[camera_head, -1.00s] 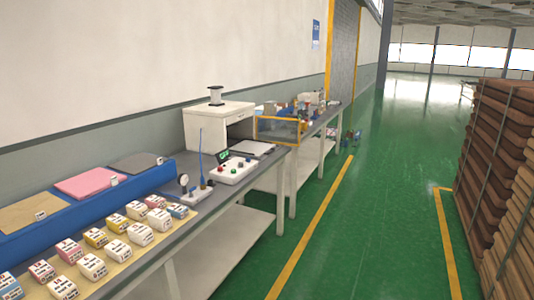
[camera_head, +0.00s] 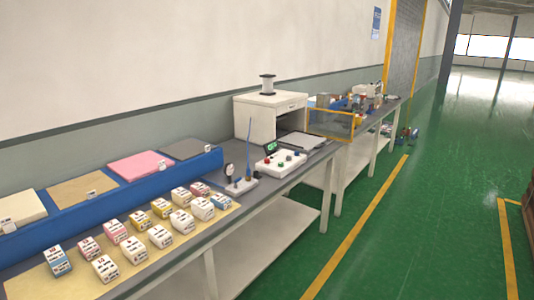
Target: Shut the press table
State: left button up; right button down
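A white press machine (camera_head: 258,117) stands on the long grey workbench (camera_head: 292,177) against the wall, with a small spool-like part on its top. A flat light plate (camera_head: 302,141) lies pulled out in front of its open lower bay. I take this plate to be the press table, but I cannot be sure. A white control box (camera_head: 280,162) with coloured buttons and a small green display sits beside it. Neither of my grippers is in view.
Several labelled boxes (camera_head: 161,236) stand on a tan mat at the near end of the bench. A blue rack (camera_head: 115,193) holds coloured foam sheets behind them. An orange-framed clear guard (camera_head: 331,124) stands beyond the press. Green floor (camera_head: 430,200) to the right is open.

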aim_at(306, 142)
jog(key=i+l, duration=0.3)
jog(key=i, duration=0.25)
jog(key=i+l+u, duration=0.1)
jog(key=i+l, duration=0.25)
jog(key=i, duration=0.15)
jog(key=i+l, duration=0.35)
jog(key=i, duration=0.2)
